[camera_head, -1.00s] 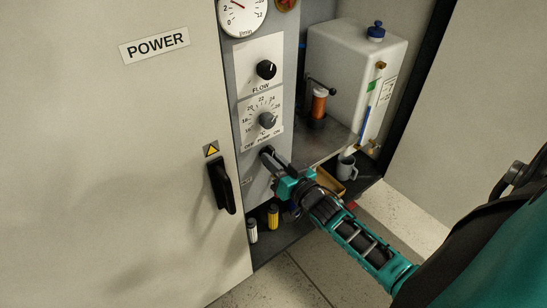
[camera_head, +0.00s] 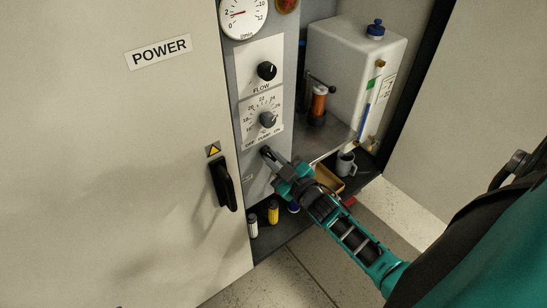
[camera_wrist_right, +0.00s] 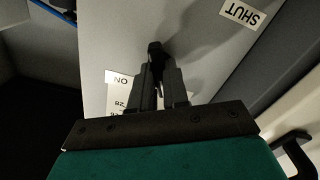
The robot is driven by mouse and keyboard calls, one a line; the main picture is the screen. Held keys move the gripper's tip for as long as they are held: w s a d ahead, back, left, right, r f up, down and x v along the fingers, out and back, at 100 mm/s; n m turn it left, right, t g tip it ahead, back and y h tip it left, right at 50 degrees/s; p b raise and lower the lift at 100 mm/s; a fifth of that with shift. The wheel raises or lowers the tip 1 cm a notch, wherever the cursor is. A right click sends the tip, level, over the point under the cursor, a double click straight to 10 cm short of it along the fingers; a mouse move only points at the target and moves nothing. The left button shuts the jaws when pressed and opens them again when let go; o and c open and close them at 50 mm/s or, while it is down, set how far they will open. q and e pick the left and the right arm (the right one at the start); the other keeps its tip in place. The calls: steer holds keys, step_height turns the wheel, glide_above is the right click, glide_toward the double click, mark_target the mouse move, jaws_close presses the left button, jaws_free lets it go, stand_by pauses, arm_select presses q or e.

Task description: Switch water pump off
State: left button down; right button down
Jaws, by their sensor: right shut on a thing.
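The pump switch sits on the grey control panel just below the OFF, PUMP and ON labels (camera_head: 262,137). My right gripper (camera_head: 268,153) is at this switch and largely covers it in the head view. In the right wrist view the two fingers of the gripper (camera_wrist_right: 160,78) are closed around the dark switch knob (camera_wrist_right: 155,50). The ON label (camera_wrist_right: 120,79) shows to the left of the fingers there. The knob's exact angle is hard to tell. My left gripper is not in view.
The temperature dial (camera_head: 267,120) and flow knob (camera_head: 267,71) are above the switch, with a round gauge (camera_head: 241,14) at the top. A cabinet door with a black handle (camera_head: 223,184) stands left. A white tank (camera_head: 352,80) and grey mug (camera_head: 346,163) are right.

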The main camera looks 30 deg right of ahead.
steer(key=shift+n, duration=0.3)
steer(key=c, duration=1.1)
jaws_free()
steer(key=shift+s, duration=0.15)
arm_select(q)
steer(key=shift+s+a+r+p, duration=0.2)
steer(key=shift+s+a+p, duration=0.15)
steer(key=shift+p, duration=0.5)
arm_select(e)
steer(key=s, duration=1.2)
steer(key=shift+s+d, duration=0.3)
steer(key=shift+d, duration=0.05)
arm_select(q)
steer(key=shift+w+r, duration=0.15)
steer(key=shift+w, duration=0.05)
